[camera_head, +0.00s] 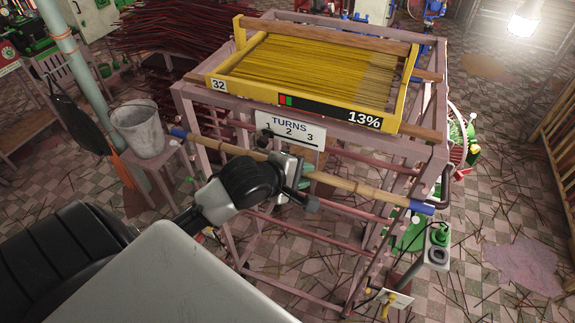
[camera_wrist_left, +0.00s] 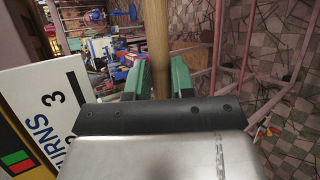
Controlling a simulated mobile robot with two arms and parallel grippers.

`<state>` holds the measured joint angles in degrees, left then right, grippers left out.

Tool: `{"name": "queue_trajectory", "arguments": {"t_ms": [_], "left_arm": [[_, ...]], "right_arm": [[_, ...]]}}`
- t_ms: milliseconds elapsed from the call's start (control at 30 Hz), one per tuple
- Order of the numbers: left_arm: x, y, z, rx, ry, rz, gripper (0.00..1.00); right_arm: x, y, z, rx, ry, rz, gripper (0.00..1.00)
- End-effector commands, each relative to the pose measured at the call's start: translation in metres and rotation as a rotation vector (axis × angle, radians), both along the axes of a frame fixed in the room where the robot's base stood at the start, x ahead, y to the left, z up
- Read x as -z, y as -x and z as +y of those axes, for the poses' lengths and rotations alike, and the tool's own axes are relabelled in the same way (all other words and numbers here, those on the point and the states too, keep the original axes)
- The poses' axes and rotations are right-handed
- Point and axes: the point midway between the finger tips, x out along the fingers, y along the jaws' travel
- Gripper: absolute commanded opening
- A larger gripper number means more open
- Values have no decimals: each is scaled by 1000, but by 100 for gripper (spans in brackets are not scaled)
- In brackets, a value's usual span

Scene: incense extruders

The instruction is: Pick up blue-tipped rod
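The blue-tipped rod (camera_head: 345,184) is a long wooden bar with a blue sleeve near each end. It runs slantwise across the front of the pink frame, below the TURNS sign. My left gripper (camera_head: 291,172) is at the rod's middle. In the left wrist view the rod (camera_wrist_left: 156,40) passes between the two green fingers (camera_wrist_left: 158,82). They lie close along both its sides and appear shut on it. Whether the rod still bears on the frame is hard to tell. My right gripper is not in view.
A yellow tray (camera_head: 215,85) of yellow sticks sits on the pink frame (camera_head: 436,125), with the TURNS sign (camera_head: 290,130) below. A bucket (camera_head: 138,128) stands on a stool at left. A small grey-green device (camera_head: 437,246) is by the rod's right end. Loose sticks litter the floor.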

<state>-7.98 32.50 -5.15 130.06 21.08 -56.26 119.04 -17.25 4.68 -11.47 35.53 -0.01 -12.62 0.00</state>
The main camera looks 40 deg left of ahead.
Motion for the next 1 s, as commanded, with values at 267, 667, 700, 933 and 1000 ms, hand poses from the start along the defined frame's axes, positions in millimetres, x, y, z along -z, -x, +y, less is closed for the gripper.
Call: {"name": "queue_trajectory", "arguments": {"t_ms": [267,667,700,933,1000], "left_arm": [[0,0,0,0,0,1,0],[-7,0,0,0,1,-2,0],[-11,0,0,0,0,-4,0],[-37,1,0,1,2,-5,0],[-32,14,3,0,1,2,0]], "right_arm": [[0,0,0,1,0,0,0],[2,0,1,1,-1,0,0],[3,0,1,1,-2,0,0],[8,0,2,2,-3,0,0],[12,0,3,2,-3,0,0]]}}
